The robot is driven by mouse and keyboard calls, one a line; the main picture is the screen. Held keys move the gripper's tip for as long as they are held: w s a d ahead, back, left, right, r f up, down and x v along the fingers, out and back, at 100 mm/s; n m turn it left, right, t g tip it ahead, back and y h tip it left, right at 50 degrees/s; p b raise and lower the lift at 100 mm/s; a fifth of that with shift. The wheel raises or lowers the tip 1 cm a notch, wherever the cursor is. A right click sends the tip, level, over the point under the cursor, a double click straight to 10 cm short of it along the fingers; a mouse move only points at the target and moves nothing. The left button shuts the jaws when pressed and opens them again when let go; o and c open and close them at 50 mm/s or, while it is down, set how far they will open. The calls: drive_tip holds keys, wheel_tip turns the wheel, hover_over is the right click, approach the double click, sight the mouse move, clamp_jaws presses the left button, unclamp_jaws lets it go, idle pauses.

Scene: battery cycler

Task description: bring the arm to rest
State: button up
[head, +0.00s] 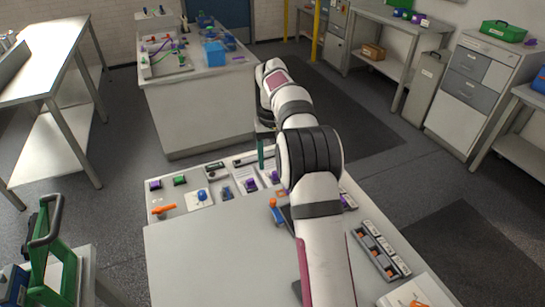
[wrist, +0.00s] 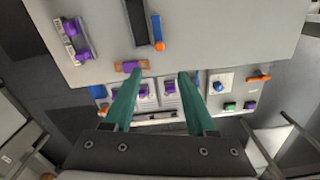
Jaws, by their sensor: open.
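My gripper (wrist: 161,80) shows in the wrist view as two long teal fingers set well apart, with nothing between them. In the head view only a teal finger (head: 262,153) shows at the far edge of the white worktable (head: 190,250); the rest is hidden behind my arm. My arm reaches forward over the worktable, its elbow raised. In the wrist view the fingers are above a row of panels with purple, blue and orange parts. I cannot tell the exact height of the fingertips over them.
Along the worktable's far edge are an orange-handled part (head: 163,210), a green block (head: 180,180) and a blue knob (head: 202,195). A grey strip of modules (head: 380,250) lies on the right. The table's left front is bare. A white bench (head: 200,105) stands beyond, with floor between.

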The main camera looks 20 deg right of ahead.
drive_tip(key=shift+r, duration=0.4)
drive_tip(key=s+a+r, duration=0.7)
drive_tip(key=s+a, duration=0.1)
drive_tip(key=s, duration=0.2)
drive_tip(key=s+a+f+m, duration=0.1)
drive_tip(key=s+a, duration=0.2)
drive_tip(key=s, duration=0.6)
drive_tip(key=s+a+f+m+y, duration=0.1)
drive_tip(key=s+a+f, duration=0.1)
drive_tip(key=s, duration=0.7)
drive_tip(key=s+a+f, duration=0.2)
drive_tip(key=s+a, duration=0.2)
drive_tip(key=s, duration=0.5)
drive_tip(key=shift+s+m+y, duration=0.2)
drive_tip(key=shift+m+y, duration=0.2)
